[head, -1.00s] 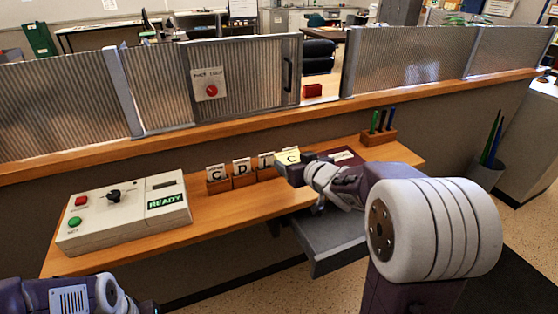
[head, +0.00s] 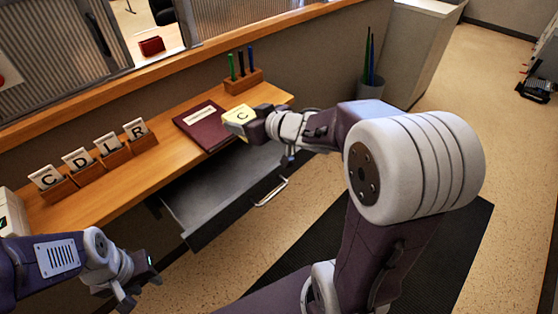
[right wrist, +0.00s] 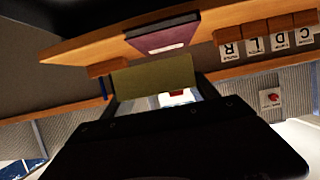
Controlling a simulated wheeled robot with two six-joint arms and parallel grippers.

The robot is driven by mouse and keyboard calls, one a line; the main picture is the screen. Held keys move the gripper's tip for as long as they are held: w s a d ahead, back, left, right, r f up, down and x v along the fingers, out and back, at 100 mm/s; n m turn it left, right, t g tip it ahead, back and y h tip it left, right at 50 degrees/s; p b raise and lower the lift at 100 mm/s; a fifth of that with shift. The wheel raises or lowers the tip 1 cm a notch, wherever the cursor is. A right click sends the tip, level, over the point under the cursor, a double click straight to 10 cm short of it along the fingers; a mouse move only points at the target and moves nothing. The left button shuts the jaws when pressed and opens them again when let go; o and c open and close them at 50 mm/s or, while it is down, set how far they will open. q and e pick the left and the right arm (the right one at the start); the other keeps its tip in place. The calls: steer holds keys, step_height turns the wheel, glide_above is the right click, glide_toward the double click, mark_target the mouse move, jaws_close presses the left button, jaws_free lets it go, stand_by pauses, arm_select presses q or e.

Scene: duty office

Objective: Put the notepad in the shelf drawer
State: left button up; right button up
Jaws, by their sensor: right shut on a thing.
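In the right wrist view the notepad (right wrist: 155,84) is an olive panel between the fingers. The grey shelf drawer (head: 205,222) is pulled out below the shelf, with a metal handle at its front. The visible part of its inside looks empty. The notepad is above the drawer's back right side, apart from it. My left gripper (head: 140,288) is open and empty at lower left, in front of the drawer.
A maroon book (head: 203,124) lies on the wooden shelf (head: 170,165). Several letter cards in wooden holders (head: 112,158) stand at left. A pen block (head: 243,82) is behind the notepad. A bin (head: 369,92) stands at the shelf's right end.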

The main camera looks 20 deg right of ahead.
steer(key=shift+s+a, duration=0.15)
steer(key=shift+a, duration=0.15)
steer(key=shift+a+r, duration=0.1)
steer(key=shift+a, duration=0.35)
steer(key=shift+a+b, duration=0.2)
steer(key=shift+b, duration=0.1)
steer(key=b, duration=0.9)
glide_above(250, 169)
steer(key=s+a, duration=0.2)
steer(key=s, duration=0.2)
steer(key=f, duration=1.4)
steer(key=shift+w, duration=0.2)
steer(key=w+d, duration=0.1)
steer(key=w+d+f+b, duration=0.1)
steer(key=w, duration=0.1)
steer(key=shift+w+d+f+b, duration=0.1)
steer(key=shift+w+f+b, duration=0.1)
steer(key=shift+w+b, duration=0.1)
steer(key=shift+r, duration=0.2)
steer(key=shift+s+f, duration=0.1)
steer(key=shift+f, duration=0.5)
